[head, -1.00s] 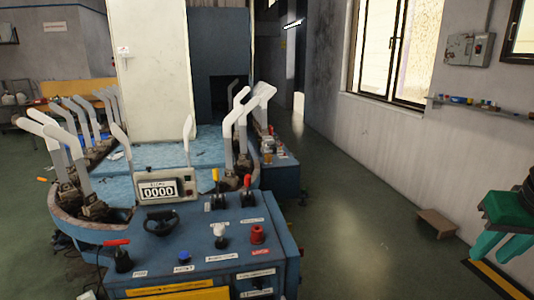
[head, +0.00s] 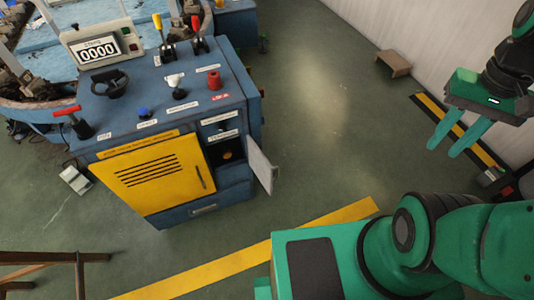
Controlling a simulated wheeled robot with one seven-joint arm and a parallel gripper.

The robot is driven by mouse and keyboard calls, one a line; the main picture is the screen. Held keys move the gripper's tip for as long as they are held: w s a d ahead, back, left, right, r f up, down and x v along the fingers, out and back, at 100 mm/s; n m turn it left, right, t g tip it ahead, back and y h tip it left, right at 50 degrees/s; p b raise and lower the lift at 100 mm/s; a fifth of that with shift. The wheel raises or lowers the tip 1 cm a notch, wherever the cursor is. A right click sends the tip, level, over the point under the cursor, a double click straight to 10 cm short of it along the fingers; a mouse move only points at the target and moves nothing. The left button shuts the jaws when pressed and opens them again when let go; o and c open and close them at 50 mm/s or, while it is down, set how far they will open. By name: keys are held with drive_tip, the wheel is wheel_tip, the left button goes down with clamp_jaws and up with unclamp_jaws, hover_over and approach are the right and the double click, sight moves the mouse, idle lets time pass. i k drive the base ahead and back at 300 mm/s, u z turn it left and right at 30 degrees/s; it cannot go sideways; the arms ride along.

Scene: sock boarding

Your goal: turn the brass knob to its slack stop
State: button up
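A small round brass-coloured knob (head: 227,155) sits in a dark recess on the front of the blue machine (head: 165,90), right of the yellow louvred door. It is small and shadowed, so its turn position cannot be told. A pale little door (head: 261,166) hangs open at the recess's right side. My gripper (head: 443,150) is at the far right of the head view, well away from the knob. Its two green fingers are apart with nothing between them.
The console top carries a counter (head: 98,49), a black handwheel (head: 110,82), a red knob (head: 214,80) and several levers. A wooden block (head: 394,63) lies by the right wall. Green floor between machine and gripper is clear. A wooden rail (head: 80,270) stands lower left.

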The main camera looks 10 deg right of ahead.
sight(226, 154)
drive_tip(key=z, duration=0.9)
drive_tip(key=i, duration=2.15)
drive_tip(key=u, duration=3.45)
